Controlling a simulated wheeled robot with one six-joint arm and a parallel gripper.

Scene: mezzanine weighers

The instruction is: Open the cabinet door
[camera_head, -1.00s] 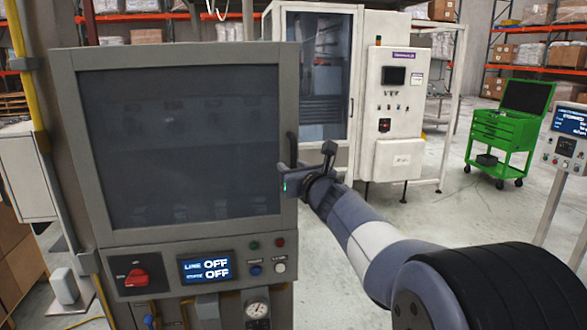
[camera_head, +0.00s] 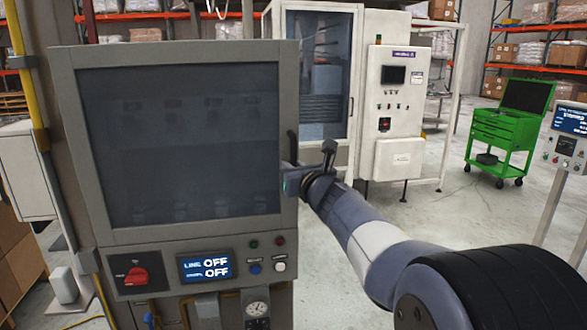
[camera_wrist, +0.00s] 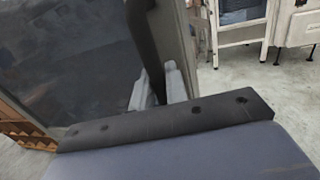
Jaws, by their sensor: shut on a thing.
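The cabinet door (camera_head: 180,150) is a grey frame around a dark window, and it sits shut against the cabinet. Its black vertical handle (camera_head: 292,147) is on the right edge of the door. My gripper (camera_head: 293,180) is at the lower part of the handle. In the wrist view the pale fingers (camera_wrist: 158,85) close around the dark handle bar (camera_wrist: 146,45), near its lower end. The fingertips are partly hidden behind the bar and my wrist.
Below the door is a panel with a red rotary switch (camera_head: 136,276) and a display (camera_head: 206,267) reading OFF twice. A white machine (camera_head: 395,100) and a green tool cart (camera_head: 500,130) stand behind to the right. Open floor lies between them.

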